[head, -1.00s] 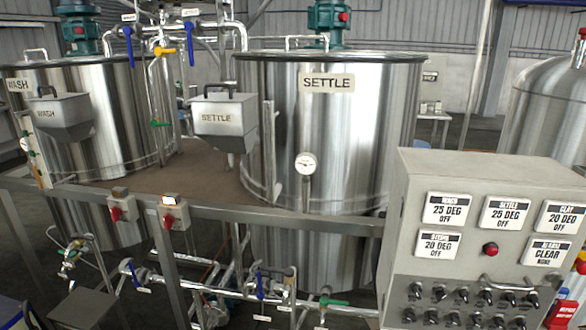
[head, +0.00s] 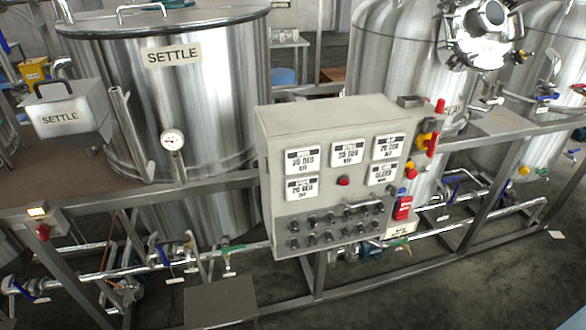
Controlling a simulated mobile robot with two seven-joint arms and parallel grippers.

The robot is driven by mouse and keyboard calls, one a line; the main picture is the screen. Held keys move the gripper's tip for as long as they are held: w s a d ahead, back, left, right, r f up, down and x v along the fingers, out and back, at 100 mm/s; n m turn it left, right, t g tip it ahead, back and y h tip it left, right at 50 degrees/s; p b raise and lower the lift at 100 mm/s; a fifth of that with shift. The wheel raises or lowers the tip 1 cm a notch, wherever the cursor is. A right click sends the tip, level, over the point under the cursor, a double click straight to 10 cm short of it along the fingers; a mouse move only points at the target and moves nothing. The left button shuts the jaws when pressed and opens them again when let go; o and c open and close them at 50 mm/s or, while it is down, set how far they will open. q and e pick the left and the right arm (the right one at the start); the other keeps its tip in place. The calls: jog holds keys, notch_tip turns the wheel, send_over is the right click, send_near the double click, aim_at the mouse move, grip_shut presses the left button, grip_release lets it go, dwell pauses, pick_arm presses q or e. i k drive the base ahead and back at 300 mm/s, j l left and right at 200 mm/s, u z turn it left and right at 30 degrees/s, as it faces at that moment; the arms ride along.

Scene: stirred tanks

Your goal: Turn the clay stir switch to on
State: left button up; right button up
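A grey control panel (head: 262,160) stands at the middle, tilted in the view. Two rows of small black switches (head: 328,237) run along its lower front. Their labels are too small to read, so I cannot tell which is the clay stir switch or how it is set. Neither of my grippers is in view.
The SETTLE tank (head: 215,100) and its grey hopper box (head: 65,118) are at left. A red button (head: 343,181) and metal handle are on the panel front. Steel rails and pipes with valves (head: 150,268) run below. A flat grey plate (head: 215,300) lies in front; dark floor is open at lower right.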

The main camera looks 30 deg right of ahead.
aim_at(331, 217)
jog(key=z, duration=1.2)
